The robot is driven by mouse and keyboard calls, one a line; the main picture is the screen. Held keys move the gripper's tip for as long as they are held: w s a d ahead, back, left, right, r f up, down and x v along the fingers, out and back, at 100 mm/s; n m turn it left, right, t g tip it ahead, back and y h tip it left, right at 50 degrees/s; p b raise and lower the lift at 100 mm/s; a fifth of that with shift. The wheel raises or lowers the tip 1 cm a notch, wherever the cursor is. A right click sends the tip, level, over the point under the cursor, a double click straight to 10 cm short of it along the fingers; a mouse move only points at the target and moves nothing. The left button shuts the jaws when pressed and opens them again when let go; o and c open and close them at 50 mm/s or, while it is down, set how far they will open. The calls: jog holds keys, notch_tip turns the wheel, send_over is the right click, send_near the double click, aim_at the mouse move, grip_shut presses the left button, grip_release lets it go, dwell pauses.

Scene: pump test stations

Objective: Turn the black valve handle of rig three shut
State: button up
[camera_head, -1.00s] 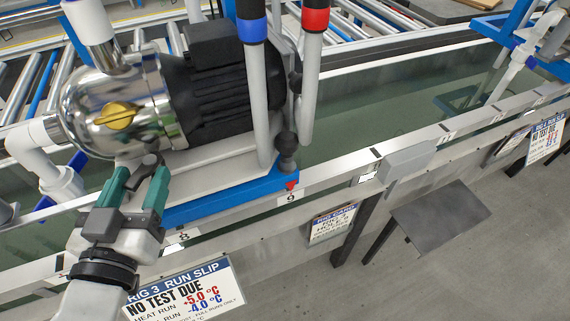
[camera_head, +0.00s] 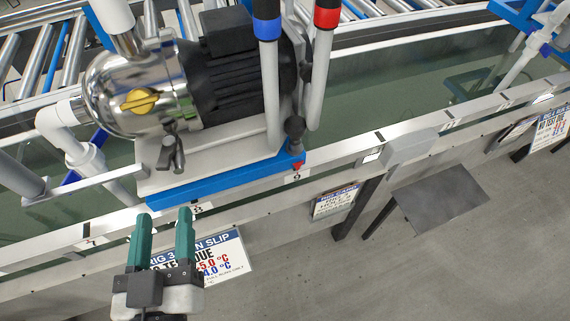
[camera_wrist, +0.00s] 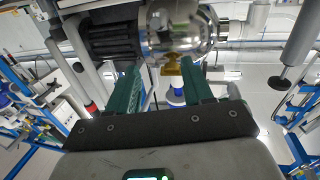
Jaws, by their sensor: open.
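The rig three pump, a polished steel head with a black motor (camera_head: 240,80), stands on a blue base (camera_head: 225,178). A small dark grey handle (camera_head: 171,152) hangs below the steel head; I cannot tell for sure that it is the black valve handle. A black ball knob (camera_head: 294,126) sits by the base's right end. My gripper (camera_head: 164,216) is open, its green fingers apart with nothing between them, in front of the base and below the handle in the picture. The wrist view shows the fingers (camera_wrist: 160,75) pointing towards the pump's yellow knob (camera_wrist: 171,66).
The rig 3 run slip (camera_head: 215,258) hangs behind my gripper, partly hidden. The pale front rail (camera_head: 340,160) runs along the bench, with a grey box (camera_head: 408,146) on it. A dark stool-like plate (camera_head: 440,193) stands at right.

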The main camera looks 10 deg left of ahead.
jog(key=w+d+n+h+p, duration=0.2)
jog(key=w+d+n+p, duration=0.2)
jog(key=d+n+p, duration=0.1)
jog(key=w+d+n+g+h+p, duration=0.1)
jog(key=w+d+n+h+p, duration=0.2)
jog(key=d+n, duration=0.4)
jog(key=w+d+n+h+p, duration=0.3)
jog(key=w+d+n+p, duration=0.2)
jog(key=d, duration=0.6)
jog(key=shift+w+n+g+p, duration=0.35)
jog(key=shift+n+p, duration=0.25)
jog(key=shift+p, duration=0.35)
